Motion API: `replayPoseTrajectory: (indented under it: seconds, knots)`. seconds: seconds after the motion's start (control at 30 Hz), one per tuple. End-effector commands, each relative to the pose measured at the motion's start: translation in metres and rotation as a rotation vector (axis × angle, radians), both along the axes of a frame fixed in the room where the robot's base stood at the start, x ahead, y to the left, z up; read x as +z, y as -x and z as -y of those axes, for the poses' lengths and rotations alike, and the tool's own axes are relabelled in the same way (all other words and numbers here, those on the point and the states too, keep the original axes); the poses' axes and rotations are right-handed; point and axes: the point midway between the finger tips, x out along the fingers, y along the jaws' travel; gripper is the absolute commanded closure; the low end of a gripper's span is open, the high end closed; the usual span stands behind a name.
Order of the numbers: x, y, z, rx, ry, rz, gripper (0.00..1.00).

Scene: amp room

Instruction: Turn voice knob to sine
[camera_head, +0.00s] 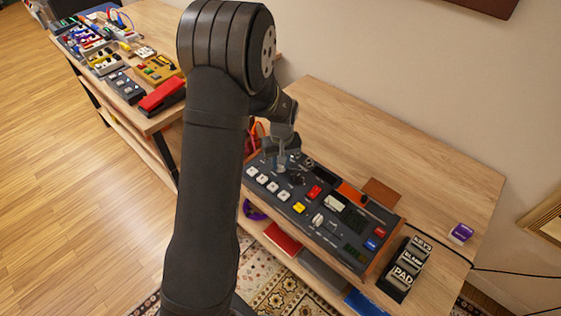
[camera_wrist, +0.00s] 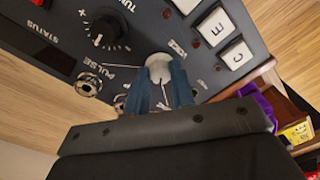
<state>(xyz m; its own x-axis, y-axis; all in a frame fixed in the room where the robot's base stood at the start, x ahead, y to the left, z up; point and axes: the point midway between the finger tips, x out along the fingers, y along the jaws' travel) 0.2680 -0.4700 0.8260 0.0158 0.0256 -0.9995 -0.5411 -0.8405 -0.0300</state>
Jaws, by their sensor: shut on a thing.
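The voice knob (camera_wrist: 158,66) is a small pale grey knob on the dark panel of the synth (camera_head: 330,213), beside the printed word VOICE. My gripper (camera_wrist: 159,82) has its two blue-grey fingers on either side of the knob and is shut on it. A PULSE label (camera_wrist: 88,65) is printed to the knob's left. The other position labels are too small or hidden by the fingers, so I cannot tell where the knob points. In the head view my gripper (camera_head: 282,163) reaches down onto the left part of the panel.
A black tuning knob (camera_wrist: 107,30), metal jacks (camera_wrist: 88,85) and white buttons (camera_wrist: 232,54) lie close around my fingers. A block of labels (camera_head: 404,266) stands right of the synth, with a purple box (camera_head: 460,233) farther right.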

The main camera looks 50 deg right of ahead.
Motion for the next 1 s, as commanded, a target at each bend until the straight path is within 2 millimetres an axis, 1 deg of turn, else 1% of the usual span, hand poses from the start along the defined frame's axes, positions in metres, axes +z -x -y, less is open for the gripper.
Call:
replayPoseTrajectory:
  seconds: [0.3,0.73,0.77,0.8,0.87,1.0]
  knots:
    - [0.0009,-0.0004,0.0007,0.092,0.002,0.001,1.0]
    - [0.0011,-0.0005,0.0009,0.102,0.002,0.001,1.0]
    - [0.0011,-0.0005,0.0009,0.102,0.002,0.001,0.76]
    - [0.001,-0.0005,0.0008,0.101,0.002,0.001,0.68]
    - [0.0009,-0.0004,0.0008,0.101,0.002,0.001,0.56]
    - [0.0006,-0.0002,0.0005,0.101,0.001,0.0,0.56]
